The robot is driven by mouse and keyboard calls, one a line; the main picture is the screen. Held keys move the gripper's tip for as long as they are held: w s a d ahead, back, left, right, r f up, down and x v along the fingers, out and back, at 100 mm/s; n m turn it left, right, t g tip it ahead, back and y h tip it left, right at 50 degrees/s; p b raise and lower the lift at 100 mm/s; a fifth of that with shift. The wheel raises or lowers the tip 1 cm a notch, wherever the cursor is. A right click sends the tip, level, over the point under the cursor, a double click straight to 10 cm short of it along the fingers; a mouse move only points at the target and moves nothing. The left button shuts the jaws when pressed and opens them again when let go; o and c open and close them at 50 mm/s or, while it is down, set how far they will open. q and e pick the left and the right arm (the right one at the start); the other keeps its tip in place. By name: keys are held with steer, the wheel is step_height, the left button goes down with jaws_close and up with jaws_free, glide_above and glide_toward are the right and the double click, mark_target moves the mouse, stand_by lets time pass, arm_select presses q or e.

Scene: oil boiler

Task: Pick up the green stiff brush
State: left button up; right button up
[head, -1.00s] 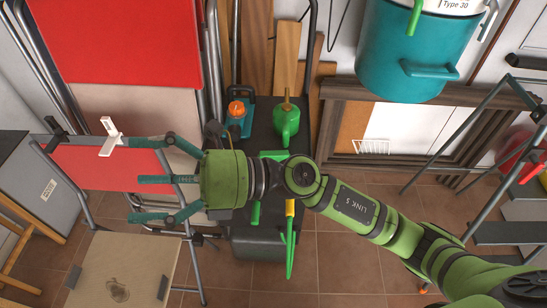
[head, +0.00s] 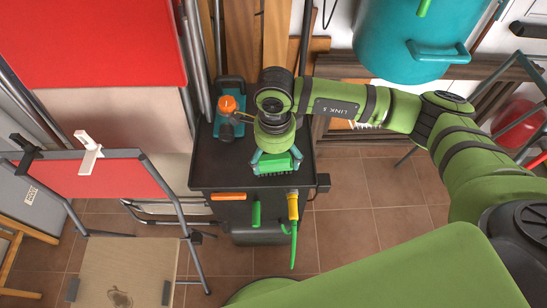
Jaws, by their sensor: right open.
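The green stiff brush (head: 276,171) lies on the black top of a cart (head: 215,168), near its front edge. Only part of it shows, as my right gripper covers the rest. My right gripper (head: 276,162) points down over the brush, with its teal fingers apart on the left and right of it. The fingers are open. I cannot tell whether they touch the brush. My left gripper is not in view.
A blue container with an orange cap (head: 227,103) stands at the cart's back left, close to my right wrist. An orange handle (head: 228,196), a green handle (head: 256,214) and a yellow-green tool (head: 293,222) hang at the cart's front. A folding chair (head: 100,178) stands left.

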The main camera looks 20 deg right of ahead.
mark_target(275, 160)
step_height(275, 160, down, 3)
steer(key=shift+w+r+p, duration=0.15)
steer(key=shift+p, duration=0.25)
steer(key=shift+f, duration=0.5)
steer(key=shift+w, duration=0.1)
steer(key=c, duration=1.3)
steer(key=shift+r+b, duration=0.4)
steer(key=shift+r, duration=0.25)
step_height(275, 160, up, 3)
steer(key=shift+d+f+b, duration=0.1)
steer(key=shift+b, duration=0.7)
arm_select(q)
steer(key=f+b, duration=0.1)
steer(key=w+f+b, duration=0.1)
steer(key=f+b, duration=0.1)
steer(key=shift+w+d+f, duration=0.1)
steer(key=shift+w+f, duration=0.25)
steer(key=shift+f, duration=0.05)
arm_select(e)
steer(key=s+d+r, duration=0.1)
steer(key=s+r, duration=0.1)
steer(key=s, duration=0.1)
steer(key=s+d+r, duration=0.2)
steer(key=s, duration=0.2)
steer(key=s+d+r, duration=0.2)
steer(key=s+r, duration=0.1)
steer(key=shift+s+d, duration=0.1)
steer(key=shift+s, duration=0.15)
